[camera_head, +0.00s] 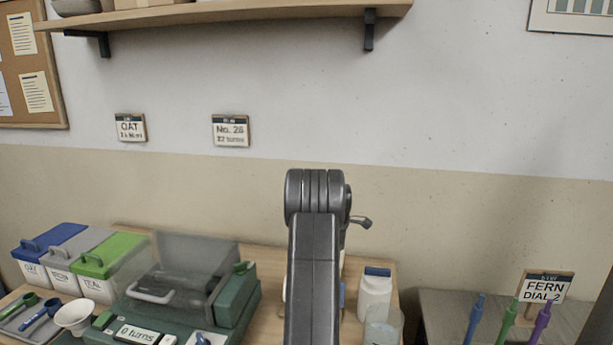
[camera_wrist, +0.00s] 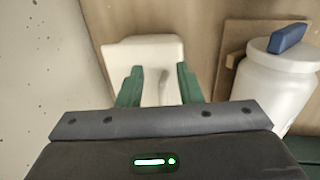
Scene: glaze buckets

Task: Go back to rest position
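My gripper (camera_wrist: 160,70) shows in the wrist view with its two green fingers apart. A cream-white object (camera_wrist: 142,50) with a grey ridge is beyond and between the fingers; I cannot tell whether they touch it. Nothing is visibly clamped. In the head view my arm rises in the middle over the bench, and the gripper is hidden behind it. A white jar with a blue lid (camera_head: 375,297) stands just right of the arm; a similar jar (camera_wrist: 270,95) is right of the fingers in the wrist view.
A green machine (camera_head: 236,305) with a clear hood and a "0 turns" display stands left of my arm. Blue-, grey- and green-lidded bins (camera_head: 97,288) are farther left. A clear cup (camera_head: 384,328) is near the jar. A "FERN DIAL 2" sign (camera_head: 544,287) stands right.

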